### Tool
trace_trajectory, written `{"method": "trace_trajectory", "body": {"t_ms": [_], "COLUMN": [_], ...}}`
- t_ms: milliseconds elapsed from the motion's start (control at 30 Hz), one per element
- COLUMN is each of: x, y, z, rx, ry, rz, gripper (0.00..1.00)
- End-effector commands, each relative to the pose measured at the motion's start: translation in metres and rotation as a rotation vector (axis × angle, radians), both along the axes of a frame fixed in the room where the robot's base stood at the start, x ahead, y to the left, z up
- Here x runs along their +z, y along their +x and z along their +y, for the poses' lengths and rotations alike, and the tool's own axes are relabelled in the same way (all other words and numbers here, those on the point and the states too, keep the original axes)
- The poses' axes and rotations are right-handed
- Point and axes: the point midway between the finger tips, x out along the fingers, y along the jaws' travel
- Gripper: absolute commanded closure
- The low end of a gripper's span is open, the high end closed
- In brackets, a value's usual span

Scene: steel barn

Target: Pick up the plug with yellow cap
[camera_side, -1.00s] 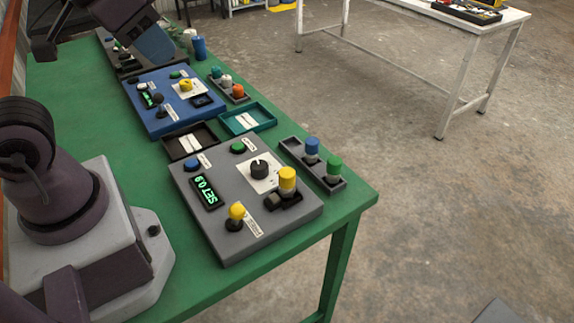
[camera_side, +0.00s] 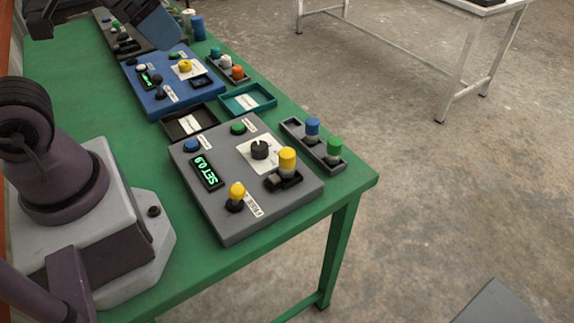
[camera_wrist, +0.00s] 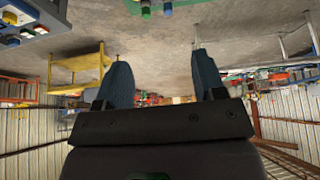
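The plug with yellow cap (camera_side: 287,159) stands upright in a dark socket at the right side of the grey panel (camera_side: 225,222), in the side view. My gripper is far from it, at the top left of the side view, where one blue-grey finger (camera_side: 155,24) shows. In the wrist view my gripper (camera_wrist: 162,78) has its two fingers wide apart with nothing between them. I cannot make out the yellow-capped plug in the wrist view.
The grey panel also bears a yellow-topped lever (camera_side: 236,191) and a black knob (camera_side: 260,149). A rack (camera_side: 292,126) beside it holds blue (camera_side: 312,127) and green (camera_side: 334,146) plugs. Behind are two trays and a blue panel (camera_side: 150,104). The green table (camera_side: 75,90) is clear at left.

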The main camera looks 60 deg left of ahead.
Motion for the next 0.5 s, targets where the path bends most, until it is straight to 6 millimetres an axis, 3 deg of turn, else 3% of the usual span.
{"method": "trace_trajectory", "body": {"t_ms": [333,500], "x": [-0.003,-0.038], "y": [0.001,0.007], "z": [-0.007,-0.039], "rx": [-0.036,-0.207], "ry": [0.001,0.044], "rz": [0.016,0.193], "gripper": [0.36,0.36]}}
